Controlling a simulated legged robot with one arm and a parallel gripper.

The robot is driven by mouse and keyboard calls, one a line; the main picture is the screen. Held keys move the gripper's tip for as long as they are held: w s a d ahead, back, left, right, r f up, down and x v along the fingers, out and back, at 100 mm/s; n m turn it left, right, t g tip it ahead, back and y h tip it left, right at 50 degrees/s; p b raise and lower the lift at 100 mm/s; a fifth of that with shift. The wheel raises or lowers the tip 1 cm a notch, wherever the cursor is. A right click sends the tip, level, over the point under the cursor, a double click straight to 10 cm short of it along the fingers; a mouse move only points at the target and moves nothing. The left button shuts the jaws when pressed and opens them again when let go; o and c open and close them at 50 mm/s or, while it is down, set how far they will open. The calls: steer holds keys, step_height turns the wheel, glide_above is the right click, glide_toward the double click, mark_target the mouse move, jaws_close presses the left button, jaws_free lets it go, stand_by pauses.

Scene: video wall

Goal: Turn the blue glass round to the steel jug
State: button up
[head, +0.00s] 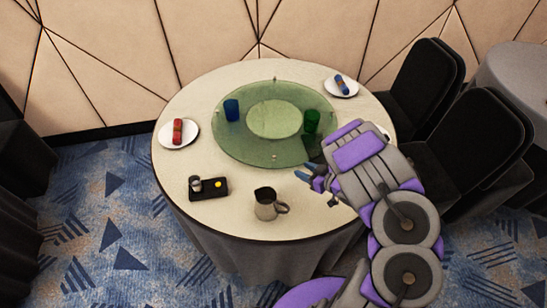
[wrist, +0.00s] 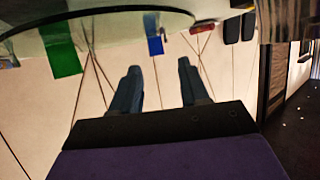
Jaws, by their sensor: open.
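The blue glass (head: 231,109) stands on the left part of a round green glass turntable (head: 225,140). The steel jug (head: 265,206) stands on the cream tabletop at the front, off the turntable, its handle to the right. A green glass (head: 312,122) stands on the turntable's right side. My gripper (head: 313,177) is open and empty near the turntable's front right edge, to the right of and behind the jug. The wrist view looks upside down; between and beyond my fingers (wrist: 158,68) the blue glass (wrist: 154,37) shows, with the green glass (wrist: 62,48) at upper left.
A plate with a red rolled napkin (head: 177,132) lies at the left, and a plate with a blue one (head: 341,85) at the back right. A black tray (head: 208,189) with small items sits front left. Black chairs (head: 440,140) stand to the right.

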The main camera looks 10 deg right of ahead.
mark_target(275, 157)
steer(key=b+x, duration=0.3)
steer(key=x, duration=1.4)
steer(key=shift+w+a, duration=0.1)
steer(key=shift+a, duration=0.1)
jaws_close()
